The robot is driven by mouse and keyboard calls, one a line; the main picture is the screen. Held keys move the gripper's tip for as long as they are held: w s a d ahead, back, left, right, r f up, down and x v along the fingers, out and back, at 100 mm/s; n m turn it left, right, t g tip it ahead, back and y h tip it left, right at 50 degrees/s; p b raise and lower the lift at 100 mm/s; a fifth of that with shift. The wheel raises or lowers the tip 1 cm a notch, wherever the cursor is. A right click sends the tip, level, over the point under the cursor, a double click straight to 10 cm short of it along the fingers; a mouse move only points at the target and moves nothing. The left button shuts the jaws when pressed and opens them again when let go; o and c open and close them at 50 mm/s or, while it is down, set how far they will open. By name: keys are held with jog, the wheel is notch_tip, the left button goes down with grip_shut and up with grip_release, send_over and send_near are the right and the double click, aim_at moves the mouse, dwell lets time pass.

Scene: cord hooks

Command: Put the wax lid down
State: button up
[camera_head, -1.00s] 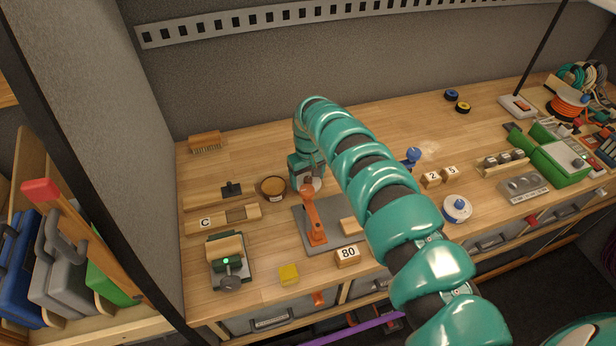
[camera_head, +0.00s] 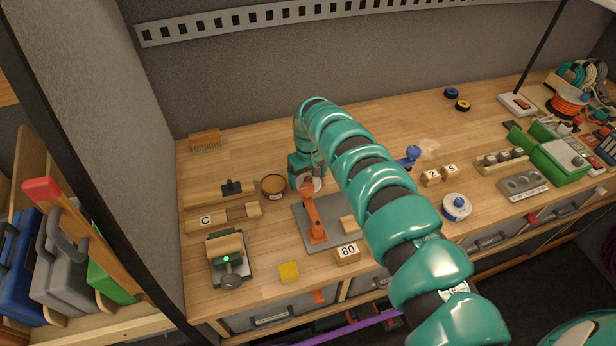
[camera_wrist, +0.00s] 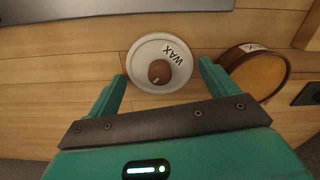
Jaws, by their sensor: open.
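The wax lid (camera_wrist: 152,48) is a white disc with a brown knob and a WAX label. In the wrist view it lies flat, apparently on the wooden bench, just ahead of and between my fingertips. My gripper (camera_wrist: 161,72) is open, with one finger on each side of the lid's near edge and clear of the knob. In the head view a white part of the lid (camera_head: 317,185) shows beneath my gripper. The round wax pot (camera_wrist: 258,76) stands uncovered to the right of the lid, with brown wax inside; it also shows in the head view (camera_head: 273,187).
An orange clamp (camera_head: 313,218) on a grey plate (camera_head: 330,240) stands close in front of my gripper. Wooden rails (camera_head: 236,216) and a brush (camera_head: 205,141) are at the left. The bench behind my arm is mostly clear.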

aim_at(308, 179)
jog(key=shift+r+b, duration=1.25)
jog(key=shift+r, duration=1.8)
notch_tip(308, 179, up, 6)
jog(key=shift+f, duration=0.1)
